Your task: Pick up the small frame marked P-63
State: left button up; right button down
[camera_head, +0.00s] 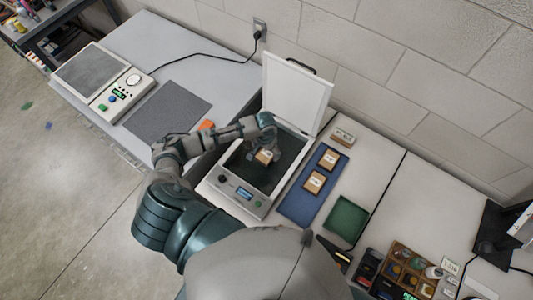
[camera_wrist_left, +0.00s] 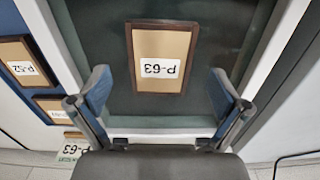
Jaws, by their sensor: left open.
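The small frame marked P-63 (camera_wrist_left: 162,45) has a dark brown border and a tan face with a white label, upside down in the left wrist view. It appears to lie on the dark glass bed of the open scanner, and it also shows in the head view (camera_head: 264,157). My left gripper (camera_wrist_left: 158,78) is open and empty, with one finger on each side of the frame's lower part in the picture and a gap on both sides. In the head view my left gripper (camera_head: 264,127) is over the scanner bed. My right gripper is not in view.
The scanner (camera_head: 226,194) has its lid (camera_head: 294,92) raised at the back. A blue mat (camera_head: 296,205) beside it holds two similar frames, one marked P-52 (camera_wrist_left: 20,65). A P-63 card (camera_head: 342,135) stands behind the mat. A green tray (camera_head: 346,218) is farther right.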

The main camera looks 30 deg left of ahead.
aim_at(267, 154)
pick_arm(q)
jog(key=shift+f, duration=1.4)
jog(key=c, duration=1.2)
jog(key=shift+r, duration=0.1)
jog(key=shift+c, duration=0.2)
